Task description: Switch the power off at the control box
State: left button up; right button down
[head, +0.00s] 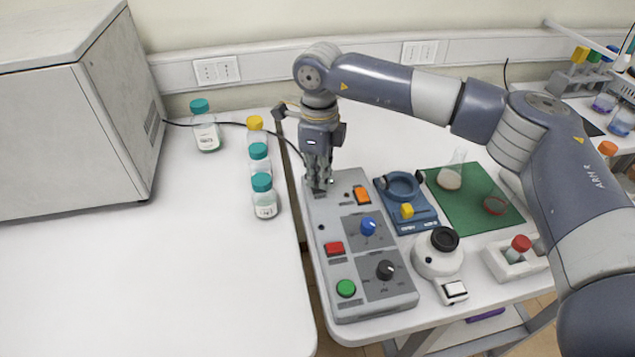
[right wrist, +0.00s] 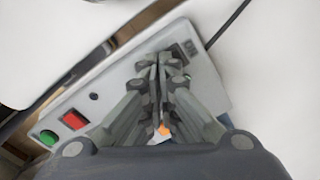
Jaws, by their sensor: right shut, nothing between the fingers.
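The grey control box (head: 345,287) lies on the table in the middle of the head view. It carries a red button (head: 334,248), a green button (head: 346,288), a blue knob (head: 368,226), a black knob (head: 385,269) and an orange switch (head: 362,195). My right gripper (head: 319,188) is shut and empty, pointing down over the far left end of the box. In the right wrist view its closed fingers (right wrist: 160,62) are over the box (right wrist: 122,82), near a small dark part at its far end; contact cannot be told. My left gripper is not in view.
A blue device (head: 412,216) and a white device (head: 432,263) stand right of the box. A green mat (head: 478,212) with glassware lies beyond. Capped bottles (head: 263,196) stand on the left table, which has free room in front. A cable runs behind my right gripper.

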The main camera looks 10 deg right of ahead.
jog(key=shift+f+b, duration=0.35)
jog(key=shift+f, duration=0.15)
jog(key=shift+r, duration=0.15)
jog(key=shift+r+p, duration=0.65)
jog(key=shift+r, duration=0.3)
jog(key=shift+r+p, duration=1.15)
jog(key=shift+r, duration=1.3)
